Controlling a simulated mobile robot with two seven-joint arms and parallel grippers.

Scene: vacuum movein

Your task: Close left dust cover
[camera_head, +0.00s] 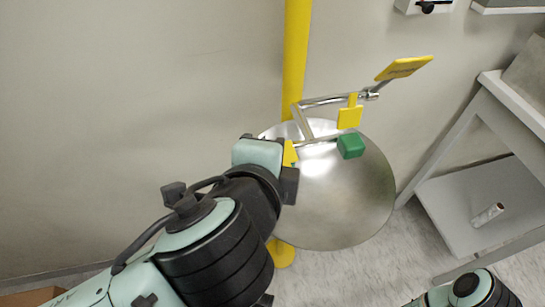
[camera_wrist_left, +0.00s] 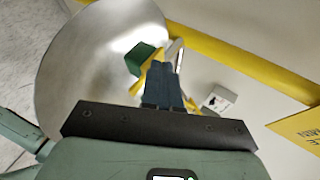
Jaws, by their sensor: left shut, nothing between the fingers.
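A yellow flap (camera_head: 290,153), which looks like the left dust cover, shows partly beside my left wrist in the head view. The wrist and gripper hide most of it and whatever left spray head is there. The other dust cover (camera_head: 349,117) is a yellow plate standing up behind a green spray head (camera_head: 351,146). In the left wrist view, my left gripper (camera_wrist_left: 162,66) has its dark fingers together and empty. Its tips are close to yellow parts (camera_wrist_left: 150,58) and a green spray head (camera_wrist_left: 139,58); contact cannot be told. My right gripper is out of view.
A round steel bowl (camera_head: 345,205) lies under the spray heads, with a steel pipe (camera_head: 325,100) and yellow paddle (camera_head: 404,67) behind. A yellow pole (camera_head: 295,55) stands against the wall. A grey shelf unit (camera_head: 490,185) stands at the right, holding a white roll (camera_head: 487,215).

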